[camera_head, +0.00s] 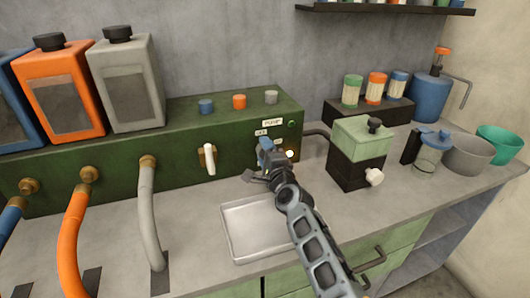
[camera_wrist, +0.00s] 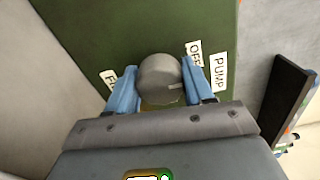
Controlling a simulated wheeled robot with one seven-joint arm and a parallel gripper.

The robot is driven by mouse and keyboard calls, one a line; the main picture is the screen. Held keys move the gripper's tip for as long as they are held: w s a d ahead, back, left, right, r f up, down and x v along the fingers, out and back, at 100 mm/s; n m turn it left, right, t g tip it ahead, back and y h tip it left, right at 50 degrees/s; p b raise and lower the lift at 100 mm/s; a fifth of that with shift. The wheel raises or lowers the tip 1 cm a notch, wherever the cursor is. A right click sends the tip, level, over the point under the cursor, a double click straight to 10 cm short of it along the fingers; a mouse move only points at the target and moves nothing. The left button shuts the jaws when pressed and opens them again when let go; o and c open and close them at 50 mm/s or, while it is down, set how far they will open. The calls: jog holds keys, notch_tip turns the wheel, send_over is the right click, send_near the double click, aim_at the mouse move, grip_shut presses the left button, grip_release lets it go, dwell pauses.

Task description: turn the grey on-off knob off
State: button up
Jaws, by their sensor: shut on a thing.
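The grey on-off knob (camera_wrist: 160,78) is a round dial on the front of a dark green panel (camera_wrist: 105,30). In the head view my gripper (camera_head: 268,158) is at the panel's right end and hides the knob.
A small light (camera_head: 289,154) glows beside my gripper. A white lever (camera_head: 208,158) is left on the panel. A metal tray (camera_head: 255,228) lies below my arm. A green and black box (camera_head: 358,152) stands close on the right, with a pipe between.

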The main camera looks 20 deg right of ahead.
jog(key=shift+a, duration=0.1)
jog(key=o, duration=1)
jog(key=shift+s, duration=0.15)
jog(key=shift+s+p, duration=1.5)
jog(key=shift+s, duration=2.3)
